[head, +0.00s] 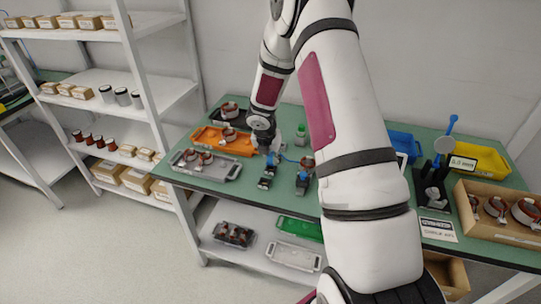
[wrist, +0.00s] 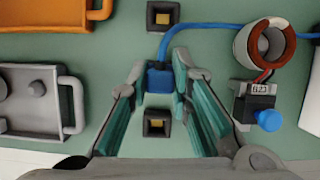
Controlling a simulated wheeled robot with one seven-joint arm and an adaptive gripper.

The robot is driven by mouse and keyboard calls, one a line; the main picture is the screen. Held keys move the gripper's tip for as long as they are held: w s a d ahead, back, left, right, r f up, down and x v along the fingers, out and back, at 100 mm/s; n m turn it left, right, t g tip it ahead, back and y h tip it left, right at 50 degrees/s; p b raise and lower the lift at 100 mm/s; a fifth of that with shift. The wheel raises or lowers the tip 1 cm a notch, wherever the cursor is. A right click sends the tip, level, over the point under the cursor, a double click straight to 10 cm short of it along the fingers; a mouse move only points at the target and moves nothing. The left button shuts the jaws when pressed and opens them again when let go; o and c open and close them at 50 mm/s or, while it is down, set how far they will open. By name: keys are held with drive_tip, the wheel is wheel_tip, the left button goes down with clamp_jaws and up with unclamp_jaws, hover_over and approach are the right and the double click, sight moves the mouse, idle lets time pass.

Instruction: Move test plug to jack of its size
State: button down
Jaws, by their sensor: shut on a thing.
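In the wrist view the test plug (wrist: 159,78) is a blue block with a blue cable running up and right from it. My gripper (wrist: 158,68) has its teal-padded fingers on either side of the plug and is shut on it. One square black jack (wrist: 157,123) with a yellowish middle lies below the plug in the picture, between the fingers. Another such jack (wrist: 163,15) is above the plug, near the top edge. The plug appears apart from both jack openings; its height above the bench is unclear. In the head view my gripper (head: 272,150) is low over the green bench, partly hiding this area.
A grey tray (wrist: 30,100) and an orange tray (wrist: 75,18) lie to the left. The cable passes behind the stator.

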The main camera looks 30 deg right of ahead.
drive_tip(key=shift+f+b, duration=0.4)
drive_tip(key=shift+f, duration=0.65)
idle(0.6)
drive_tip(key=c, duration=1.4)
unclamp_jaws()
drive_tip(key=shift+o, duration=0.2)
drive_tip(key=shift+r, duration=0.15)
drive_tip(key=v, duration=1.1)
drive_tip(key=shift+a+r, duration=0.15)
drive_tip(key=shift+r, duration=0.2)
drive_tip(key=shift+s, duration=0.15)
